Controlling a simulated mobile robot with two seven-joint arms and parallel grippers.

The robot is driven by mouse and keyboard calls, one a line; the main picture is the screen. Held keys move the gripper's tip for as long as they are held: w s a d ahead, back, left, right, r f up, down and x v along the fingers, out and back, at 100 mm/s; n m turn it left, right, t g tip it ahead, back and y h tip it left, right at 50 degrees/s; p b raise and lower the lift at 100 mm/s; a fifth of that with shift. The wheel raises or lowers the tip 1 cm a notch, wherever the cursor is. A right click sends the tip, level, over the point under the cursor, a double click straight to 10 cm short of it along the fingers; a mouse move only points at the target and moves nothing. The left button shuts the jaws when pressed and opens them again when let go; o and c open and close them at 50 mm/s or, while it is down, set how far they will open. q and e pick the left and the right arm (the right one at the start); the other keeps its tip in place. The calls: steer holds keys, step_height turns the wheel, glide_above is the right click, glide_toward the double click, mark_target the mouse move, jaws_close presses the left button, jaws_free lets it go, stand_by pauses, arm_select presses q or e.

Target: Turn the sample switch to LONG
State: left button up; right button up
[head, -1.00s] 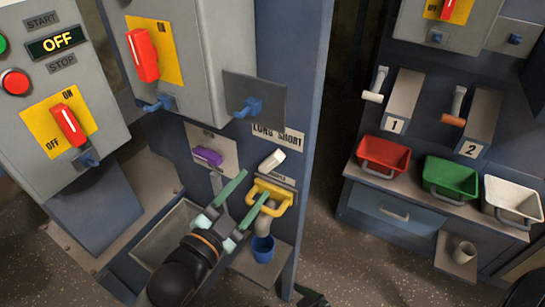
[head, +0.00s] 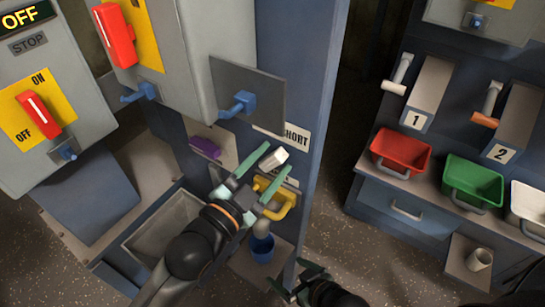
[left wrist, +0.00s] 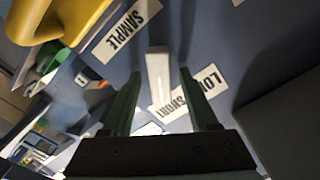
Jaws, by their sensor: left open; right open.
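The sample switch is a white lever (head: 273,159) on the blue column, below the LONG/SHORT label (head: 297,137). My left gripper (head: 279,158) is open, with its green fingers on either side of the lever. The left wrist view shows the lever (left wrist: 158,78) between the two fingers (left wrist: 158,98), with a gap on each side. There its end lies near the SHORT word of the partly covered label (left wrist: 207,84). A SAMPLE label (left wrist: 127,30) is at the lever's other end. My right gripper (head: 298,281) is open and empty, low in the head view.
A blue handle on a grey plate (head: 263,95) juts out above the switch. A yellow handled scoop (head: 284,203) sits just below, over a blue cup (head: 262,248). A purple handle (head: 205,147) is to the left. Red and green bins (head: 475,180) stand at right.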

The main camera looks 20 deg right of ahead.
arm_select(q)
steer(key=shift+c, duration=0.4)
jaws_close()
